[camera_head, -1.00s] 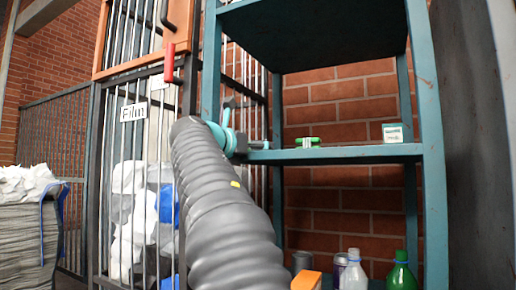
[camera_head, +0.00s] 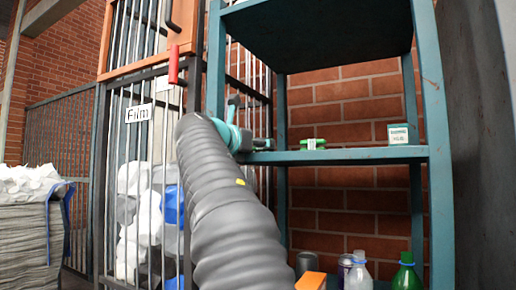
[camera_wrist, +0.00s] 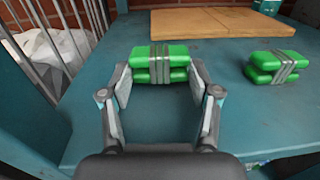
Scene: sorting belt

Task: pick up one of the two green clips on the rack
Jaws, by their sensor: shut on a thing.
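Two green clips, each a stacked green pair with a grey band around its middle, show in the wrist view. My gripper (camera_wrist: 160,84) is shut on one green clip (camera_wrist: 160,66), with a finger at each end of it. I cannot tell whether this clip touches the shelf. The other green clip (camera_wrist: 273,66) lies free on the teal rack shelf (camera_wrist: 255,117), to the right of my gripper. In the head view one green clip (camera_head: 312,143) shows on the shelf, right of my gripper (camera_head: 262,144); the held clip is hidden there.
A flat brown board (camera_wrist: 215,22) lies behind the clips. A small white and green box (camera_head: 398,134) stands at the shelf's right end. A rack post (camera_head: 215,70) and the barred Film cage (camera_head: 137,114) are close on the left. Bottles (camera_head: 407,275) stand below.

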